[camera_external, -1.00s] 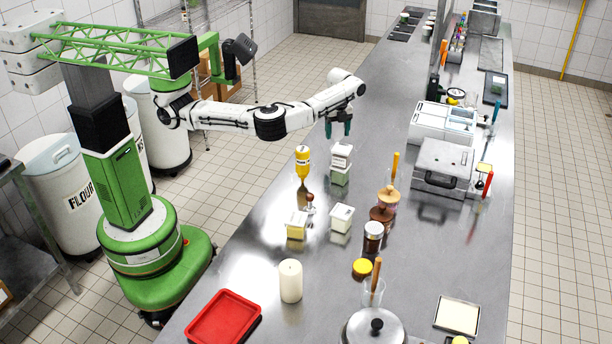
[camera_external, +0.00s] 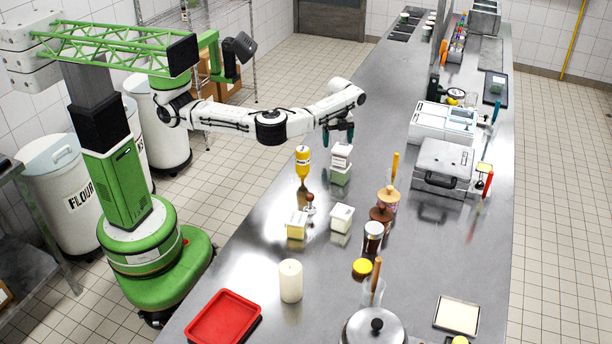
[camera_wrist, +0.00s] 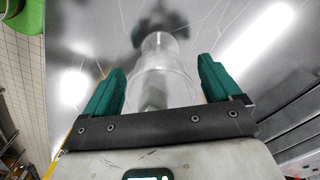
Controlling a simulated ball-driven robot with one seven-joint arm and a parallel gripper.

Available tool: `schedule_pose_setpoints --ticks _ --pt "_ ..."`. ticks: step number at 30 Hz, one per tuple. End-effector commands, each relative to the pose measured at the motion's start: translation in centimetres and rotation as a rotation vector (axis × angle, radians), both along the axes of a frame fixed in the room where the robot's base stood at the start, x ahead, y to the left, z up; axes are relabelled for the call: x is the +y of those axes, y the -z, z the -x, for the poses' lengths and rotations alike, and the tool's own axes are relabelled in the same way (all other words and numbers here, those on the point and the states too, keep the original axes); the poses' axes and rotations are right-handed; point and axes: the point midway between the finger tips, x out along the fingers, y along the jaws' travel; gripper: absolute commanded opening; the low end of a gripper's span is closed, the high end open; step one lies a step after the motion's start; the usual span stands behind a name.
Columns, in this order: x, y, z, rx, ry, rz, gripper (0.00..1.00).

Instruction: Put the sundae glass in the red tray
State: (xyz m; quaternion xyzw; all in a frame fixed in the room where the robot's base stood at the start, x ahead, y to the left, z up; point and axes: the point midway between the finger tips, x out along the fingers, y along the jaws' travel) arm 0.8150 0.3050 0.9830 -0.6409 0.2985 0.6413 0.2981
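In the wrist view a clear, see-through glass (camera_wrist: 160,62), which looks like the sundae glass, lies between the teal fingers of my gripper (camera_wrist: 163,85). The fingers are apart, with a gap visible on each side of the glass. In the external view my gripper (camera_external: 338,133) points down over the far part of the steel counter. I cannot make out the glass there. The red tray (camera_external: 223,318) is empty and sits at the near left end of the counter.
Below my gripper in the external view stand white tubs (camera_external: 341,157) and a yellow bottle (camera_external: 303,163). A cream candle (camera_external: 290,281) stands right of the tray. Jars (camera_external: 373,237) and a lidded pot (camera_external: 375,328) line the counter's middle and near end.

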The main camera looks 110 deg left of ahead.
Motion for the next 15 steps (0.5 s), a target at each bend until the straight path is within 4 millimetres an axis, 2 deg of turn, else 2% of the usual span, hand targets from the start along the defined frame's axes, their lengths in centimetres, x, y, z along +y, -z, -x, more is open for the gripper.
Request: schedule_pose_setpoints --ticks 10,15 --pt "0.0 0.3 0.0 -0.001 0.000 -0.002 0.91" --pt "-0.1 -3.5 -0.2 -0.006 0.001 -0.001 0.91"
